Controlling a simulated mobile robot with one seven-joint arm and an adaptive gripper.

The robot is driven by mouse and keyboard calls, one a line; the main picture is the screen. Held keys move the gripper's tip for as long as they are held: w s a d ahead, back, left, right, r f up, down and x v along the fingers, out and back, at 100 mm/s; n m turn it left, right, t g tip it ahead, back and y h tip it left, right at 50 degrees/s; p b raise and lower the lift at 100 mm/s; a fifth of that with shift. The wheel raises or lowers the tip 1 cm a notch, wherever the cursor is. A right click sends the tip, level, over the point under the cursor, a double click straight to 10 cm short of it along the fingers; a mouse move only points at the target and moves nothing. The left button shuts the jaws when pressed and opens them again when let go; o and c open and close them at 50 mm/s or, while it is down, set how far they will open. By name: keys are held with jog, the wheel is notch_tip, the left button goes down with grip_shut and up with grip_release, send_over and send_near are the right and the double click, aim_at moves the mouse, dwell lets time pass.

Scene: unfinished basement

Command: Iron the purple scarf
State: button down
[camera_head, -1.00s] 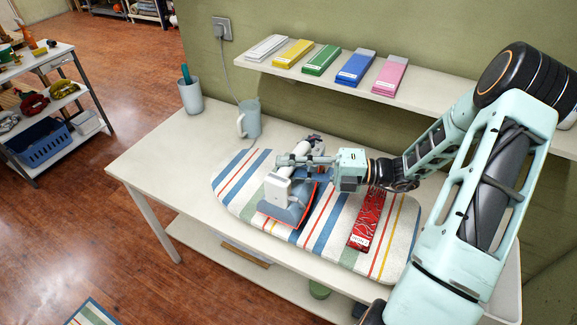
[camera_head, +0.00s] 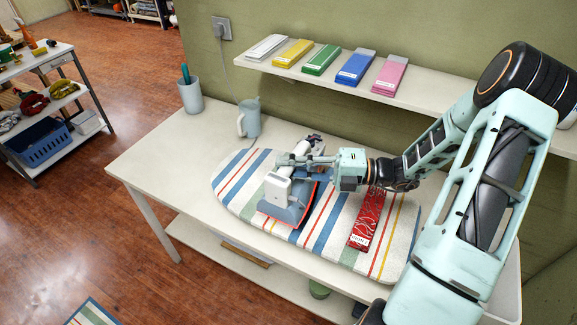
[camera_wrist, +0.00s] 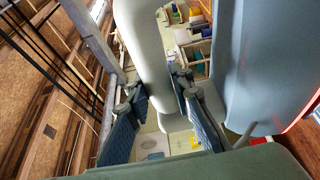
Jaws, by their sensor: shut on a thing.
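My gripper (camera_head: 292,161) is shut on the handle of a white and blue-grey iron (camera_head: 278,188). The iron is on or just above the left half of the striped ironing board (camera_head: 238,203); contact is unclear. Its lower edge shows red. The wrist view shows both fingers of my gripper (camera_wrist: 160,112) around the pale handle (camera_wrist: 150,65). A red patterned folded cloth (camera_head: 367,219) lies on the board to the right of the iron, apart from it. No clearly purple scarf shows; a small dark purple bit (camera_head: 314,138) is behind the iron, too small to tell.
A wall shelf (camera_head: 420,98) above holds several folded cloths, white to pink (camera_head: 389,75). The table's left end is clear.

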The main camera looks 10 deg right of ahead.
aim_at(307, 147)
jog(key=shift+w+d, duration=0.65)
jog(key=shift+w, duration=0.2)
dwell(0.6)
jog(key=shift+s+a+p, duration=0.55)
jog(key=shift+s+p, duration=0.1)
jog(key=shift+s, duration=0.1)
jog(key=shift+s+a+p, duration=0.55)
jog(key=shift+s+p, duration=0.1)
jog(key=shift+s, duration=0.1)
dwell(0.7)
jog(key=shift+w+d, duration=0.5)
jog(key=shift+w, duration=0.2)
dwell(0.7)
dwell(0.4)
notch_tip(307, 147, up, 3)
jog(key=p, duration=0.2)
jog(key=shift+f+p, duration=0.2)
jog(key=shift+p, duration=0.2)
jog(key=shift+r, duration=3.35)
jog(key=w+d+f+m+t+h, duration=0.1)
jog(key=f+t, duration=0.1)
jog(key=w+d+f+m+t+h, duration=0.1)
jog(key=d+f+t, duration=0.1)
jog(key=w+d+f+m+t+h, duration=0.1)
jog(key=d+f+m+t, duration=0.1)
jog(key=f, duration=0.1)
jog(key=shift+w+f+t, duration=0.1)
jog(key=shift+w+t, duration=0.2)
jog(key=shift+w, duration=0.05)
